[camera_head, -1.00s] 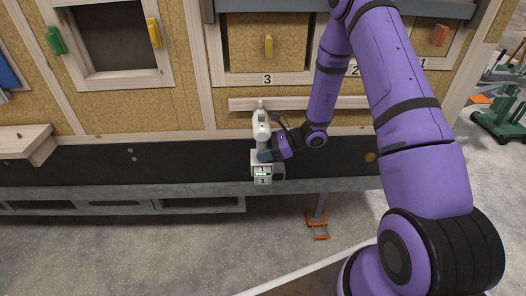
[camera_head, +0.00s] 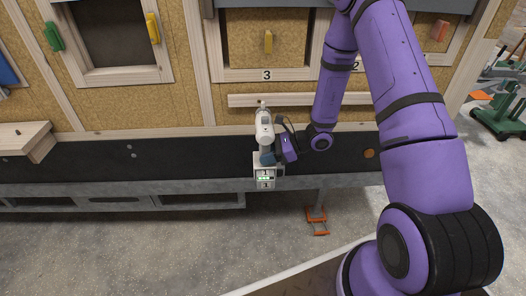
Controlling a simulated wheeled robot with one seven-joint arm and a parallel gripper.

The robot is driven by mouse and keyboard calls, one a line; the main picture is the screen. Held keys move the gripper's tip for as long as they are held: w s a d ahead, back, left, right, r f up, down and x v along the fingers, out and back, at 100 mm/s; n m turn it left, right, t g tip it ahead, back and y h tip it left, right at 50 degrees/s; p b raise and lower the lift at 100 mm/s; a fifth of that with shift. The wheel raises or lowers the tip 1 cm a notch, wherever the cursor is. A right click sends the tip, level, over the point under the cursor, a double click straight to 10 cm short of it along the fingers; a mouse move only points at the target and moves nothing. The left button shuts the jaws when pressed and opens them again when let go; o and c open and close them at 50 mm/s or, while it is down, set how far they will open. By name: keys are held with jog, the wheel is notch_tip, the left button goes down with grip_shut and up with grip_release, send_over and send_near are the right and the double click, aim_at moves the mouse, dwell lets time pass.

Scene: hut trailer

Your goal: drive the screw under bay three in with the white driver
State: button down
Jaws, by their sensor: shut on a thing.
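The white driver (camera_head: 265,134) is upright in the picture, below bay three (camera_head: 267,53), which bears the number 3. Its nose points up to the wooden rail (camera_head: 295,100) under the bay. My gripper (camera_head: 270,157) is shut on the driver's handle, between its body and its battery block (camera_head: 265,178), which shows a small green light. The nose meets the rail, or nearly so; I cannot tell if they touch. The screw is not visible; the driver's nose seems to hide it.
A wooden ledge (camera_head: 24,143) sticks out at the left. A dark strip (camera_head: 190,160) and a grey beam run below the wall. An orange-footed support (camera_head: 317,215) stands under the beam. My arm covers part of bays two and one.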

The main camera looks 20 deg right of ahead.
jog(key=s+d, duration=0.4)
jog(key=s, duration=0.1)
jog(key=shift+d, duration=0.3)
dwell(0.9)
